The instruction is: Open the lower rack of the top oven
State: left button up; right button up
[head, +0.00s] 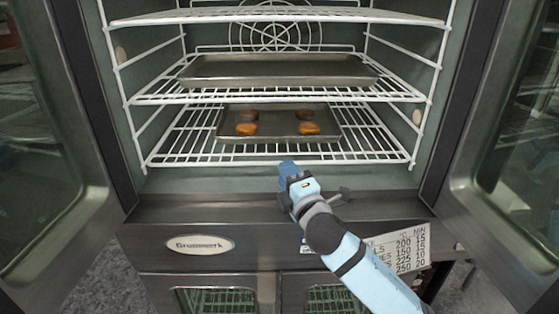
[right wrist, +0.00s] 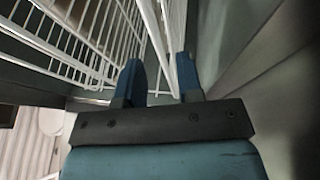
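The top oven is open, with white wire racks inside. The lower rack (head: 185,150) sits inside the cavity and bears a metal tray (head: 270,136) with several browned food pieces (head: 308,128). My right gripper (head: 286,168) is at the middle of this rack's front edge in the head view. In the right wrist view my right gripper's blue fingers (right wrist: 158,70) stand apart, and white rack wire shows in the gap. I cannot tell whether the fingers touch the wire. My left gripper is not in view.
A middle rack (head: 150,95) with a larger, empty-looking tray (head: 270,70) and a top rack (head: 270,14) are above. Open oven doors stand at left (head: 75,190) and right (head: 475,190). A lower oven (head: 215,295) is below the front panel.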

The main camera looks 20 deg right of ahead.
jog(key=shift+x, duration=2.2)
jog(key=shift+c, duration=0.3)
grip_shut()
